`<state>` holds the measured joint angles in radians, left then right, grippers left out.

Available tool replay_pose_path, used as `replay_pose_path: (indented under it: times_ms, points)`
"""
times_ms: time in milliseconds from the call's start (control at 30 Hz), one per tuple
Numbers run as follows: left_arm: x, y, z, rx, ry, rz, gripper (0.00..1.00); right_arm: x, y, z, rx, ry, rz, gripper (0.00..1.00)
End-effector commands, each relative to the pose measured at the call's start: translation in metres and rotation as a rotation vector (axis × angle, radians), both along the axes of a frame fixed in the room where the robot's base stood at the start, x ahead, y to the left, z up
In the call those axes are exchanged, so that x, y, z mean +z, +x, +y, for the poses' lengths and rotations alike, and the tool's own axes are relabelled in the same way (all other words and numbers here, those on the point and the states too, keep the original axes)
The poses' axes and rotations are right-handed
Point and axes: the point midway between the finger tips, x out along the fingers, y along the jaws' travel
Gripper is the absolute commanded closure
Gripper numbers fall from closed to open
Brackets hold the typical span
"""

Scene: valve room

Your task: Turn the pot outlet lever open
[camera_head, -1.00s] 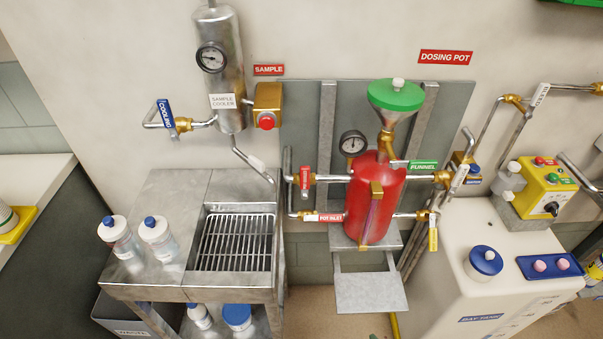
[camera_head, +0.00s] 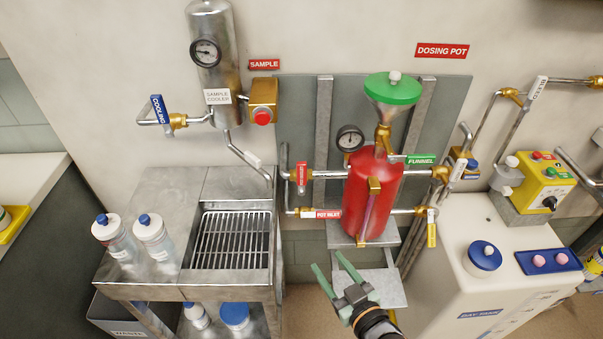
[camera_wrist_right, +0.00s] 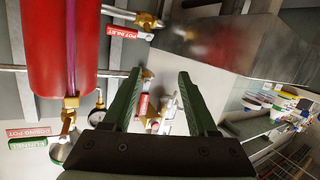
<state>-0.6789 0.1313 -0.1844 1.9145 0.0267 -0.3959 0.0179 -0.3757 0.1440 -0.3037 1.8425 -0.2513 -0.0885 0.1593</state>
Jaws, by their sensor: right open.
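The red dosing pot (camera_head: 367,205) stands on a grey wall panel and also fills the left of the wrist view (camera_wrist_right: 62,45). A red lever (camera_head: 302,177) hangs upright on the upper-left pipe; its lettering is too small to read. A red POT INLET lever (camera_head: 321,214) lies along the lower-left pipe. A yellow lever (camera_head: 432,228) hangs at the pot's lower right; its label is unreadable, so I cannot tell which lever is the outlet. My right gripper (camera_head: 328,260) is open and empty, below and in front of the POT INLET lever. My left gripper is not in view.
A steel sink stand (camera_head: 190,290) with bottles is at left. A white day tank (camera_head: 450,250) is at right. A small metal step (camera_head: 383,285) sits under the pot, partly behind my gripper. A gauge (camera_head: 350,138) and green FUNNEL lever (camera_head: 421,160) are higher up.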

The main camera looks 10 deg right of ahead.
Motion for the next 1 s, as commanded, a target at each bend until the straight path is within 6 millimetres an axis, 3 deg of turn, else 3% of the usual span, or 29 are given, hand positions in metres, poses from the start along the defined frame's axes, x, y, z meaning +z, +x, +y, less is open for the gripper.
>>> replay_pose_path:
  times_ms: [33,100,200,333,467,567,733,867,1000]
  points:
    - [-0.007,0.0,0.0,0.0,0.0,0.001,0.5,0.03,0.025,0.017,0.052,-0.006,-0.135,0.41]
    - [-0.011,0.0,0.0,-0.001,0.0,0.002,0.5,0.072,0.045,0.043,0.136,-0.014,-0.309,0.41]
    - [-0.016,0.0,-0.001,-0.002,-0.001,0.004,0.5,0.13,0.059,0.082,0.278,-0.036,-0.549,0.41]
    - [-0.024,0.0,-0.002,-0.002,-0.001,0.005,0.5,0.191,0.053,0.134,0.502,-0.092,-0.83,0.41]
    - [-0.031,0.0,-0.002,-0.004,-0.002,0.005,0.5,0.226,0.031,0.18,0.762,-0.192,-1.062,0.41]
    - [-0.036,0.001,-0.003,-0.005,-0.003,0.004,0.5,0.234,0.011,0.208,0.982,-0.307,-1.196,0.41]
    - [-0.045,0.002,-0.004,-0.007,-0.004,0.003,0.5,0.217,-0.009,0.232,1.363,-0.595,-1.309,0.41]
    - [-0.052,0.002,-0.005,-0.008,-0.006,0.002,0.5,0.193,-0.002,0.226,1.628,-0.891,-1.273,0.41]
    - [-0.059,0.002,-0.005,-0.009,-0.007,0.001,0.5,0.176,0.029,0.195,1.835,-1.276,-1.096,0.41]
